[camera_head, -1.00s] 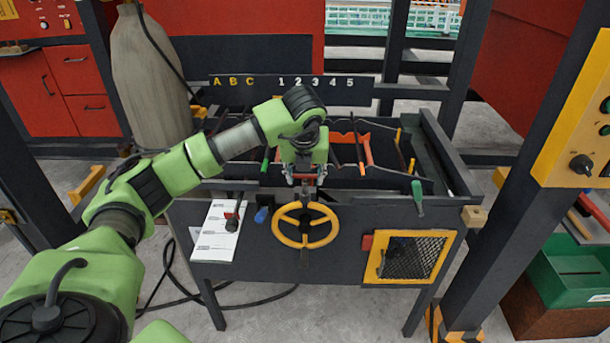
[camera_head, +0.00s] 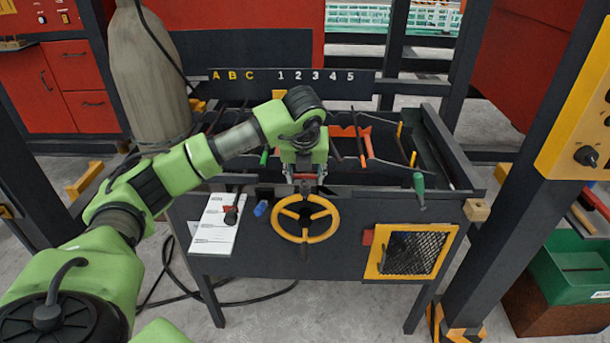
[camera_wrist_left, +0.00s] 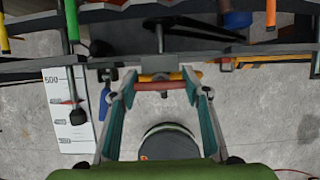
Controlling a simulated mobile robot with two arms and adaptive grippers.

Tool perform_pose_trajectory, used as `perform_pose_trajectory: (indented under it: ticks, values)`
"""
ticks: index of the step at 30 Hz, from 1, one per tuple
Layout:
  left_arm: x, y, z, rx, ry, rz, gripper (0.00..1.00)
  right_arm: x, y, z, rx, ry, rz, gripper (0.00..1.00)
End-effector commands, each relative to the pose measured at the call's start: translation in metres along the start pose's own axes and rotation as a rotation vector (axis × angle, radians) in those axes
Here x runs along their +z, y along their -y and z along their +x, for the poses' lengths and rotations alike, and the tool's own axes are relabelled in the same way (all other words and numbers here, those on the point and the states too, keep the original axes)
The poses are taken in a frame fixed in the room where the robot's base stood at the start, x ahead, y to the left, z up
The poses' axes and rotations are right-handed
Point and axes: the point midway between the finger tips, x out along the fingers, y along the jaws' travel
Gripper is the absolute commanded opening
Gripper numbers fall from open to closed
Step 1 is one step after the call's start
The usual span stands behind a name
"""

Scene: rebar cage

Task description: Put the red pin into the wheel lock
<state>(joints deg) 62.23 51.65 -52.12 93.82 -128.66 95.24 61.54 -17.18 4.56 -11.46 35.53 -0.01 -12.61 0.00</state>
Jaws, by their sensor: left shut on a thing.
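My left gripper (camera_head: 304,182) is shut on the red pin, just above the yellow handwheel (camera_head: 334,217) on the front of the dark bench. In the left wrist view the red pin (camera_wrist_left: 163,86) lies crosswise between the two fingertips of the gripper (camera_wrist_left: 161,92). The top of the yellow wheel (camera_wrist_left: 190,75) shows right behind it. A dark bracket at the bench edge above the wheel may be the wheel lock; the gripper hides part of it, and I cannot tell whether the pin touches it. My right gripper is not in view.
A white scale sheet (camera_head: 212,238) with a red and black knob (camera_head: 231,215) is left of the wheel, beside a blue handle (camera_head: 261,208). A yellow-framed mesh panel (camera_head: 410,254) is to the right. Several tools lie in the bench tray behind the gripper.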

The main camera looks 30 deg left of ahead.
Motion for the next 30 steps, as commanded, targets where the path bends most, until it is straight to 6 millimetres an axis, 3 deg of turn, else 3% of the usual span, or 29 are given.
perform_pose_trajectory:
  ticks: [5, 6, 7, 20, 23, 30]
  values:
    - [-0.002, 0.000, 0.005, -0.001, 0.001, 0.000, 0.20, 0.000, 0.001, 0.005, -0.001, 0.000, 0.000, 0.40]
    - [-0.001, 0.000, 0.004, -0.001, 0.001, 0.000, 0.53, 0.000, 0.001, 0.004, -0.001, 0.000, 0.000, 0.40]
    - [-0.001, 0.000, 0.003, -0.001, 0.001, 0.000, 0.61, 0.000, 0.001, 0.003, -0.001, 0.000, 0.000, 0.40]
    - [-0.001, 0.000, -0.002, -0.001, 0.000, 0.000, 0.62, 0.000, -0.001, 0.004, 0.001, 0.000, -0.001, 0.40]
    - [-0.001, 0.001, -0.015, -0.002, 0.003, 0.001, 0.62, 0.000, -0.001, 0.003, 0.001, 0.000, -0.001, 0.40]
    - [0.000, 0.001, -0.066, -0.004, 0.004, 0.000, 0.62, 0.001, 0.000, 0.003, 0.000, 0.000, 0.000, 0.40]
